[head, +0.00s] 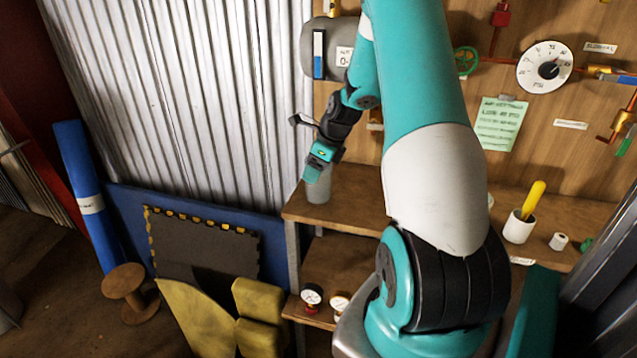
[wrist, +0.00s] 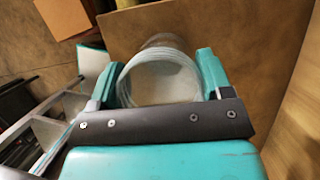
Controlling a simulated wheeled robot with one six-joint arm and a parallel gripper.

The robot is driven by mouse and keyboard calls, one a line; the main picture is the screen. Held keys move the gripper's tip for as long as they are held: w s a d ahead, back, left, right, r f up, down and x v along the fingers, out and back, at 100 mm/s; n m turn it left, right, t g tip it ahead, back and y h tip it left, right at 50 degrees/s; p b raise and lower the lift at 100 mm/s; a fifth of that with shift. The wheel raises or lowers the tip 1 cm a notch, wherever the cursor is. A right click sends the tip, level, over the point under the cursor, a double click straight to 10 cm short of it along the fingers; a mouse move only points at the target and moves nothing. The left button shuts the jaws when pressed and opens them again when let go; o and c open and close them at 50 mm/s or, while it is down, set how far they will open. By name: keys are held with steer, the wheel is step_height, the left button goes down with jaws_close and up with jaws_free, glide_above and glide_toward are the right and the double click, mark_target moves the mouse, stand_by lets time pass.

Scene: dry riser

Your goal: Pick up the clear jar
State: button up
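The clear jar (wrist: 160,78) stands upright on the wooden shelf, seen from above in the wrist view. Its round rim lies between the two teal fingers of my gripper (wrist: 158,80). The fingers are spread to either side of the jar; the left one looks very near its wall and a small gap shows at the right. In the head view the jar (head: 318,187) looks greyish, at the left end of the shelf, with my gripper (head: 318,168) right over its top. I cannot tell whether a finger touches the jar.
The shelf (head: 355,195) carries a white cup (head: 518,228) with a yellow-handled tool and a small white roll (head: 558,241) at right. A wooden panel with a gauge (head: 545,67) and pipes stands behind. Two small gauges (head: 311,297) sit on the lower shelf. A corrugated wall (head: 190,100) is at left.

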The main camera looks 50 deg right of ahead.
steer(key=c, duration=0.4)
steer(key=shift+r, duration=0.1)
steer(key=s+a+r+b, duration=0.1)
steer(key=s+a, duration=0.1)
steer(key=a, duration=0.3)
steer(key=s+a+r+b, duration=0.1)
steer(key=s+a, duration=0.1)
steer(key=a, duration=0.4)
steer(key=s+a+r+b, duration=0.1)
steer(key=s+a, duration=0.1)
steer(key=a, duration=0.3)
steer(key=shift+s+a+r+b, duration=0.15)
steer(key=shift+s+a+b, duration=0.15)
steer(key=shift+s+a, duration=0.1)
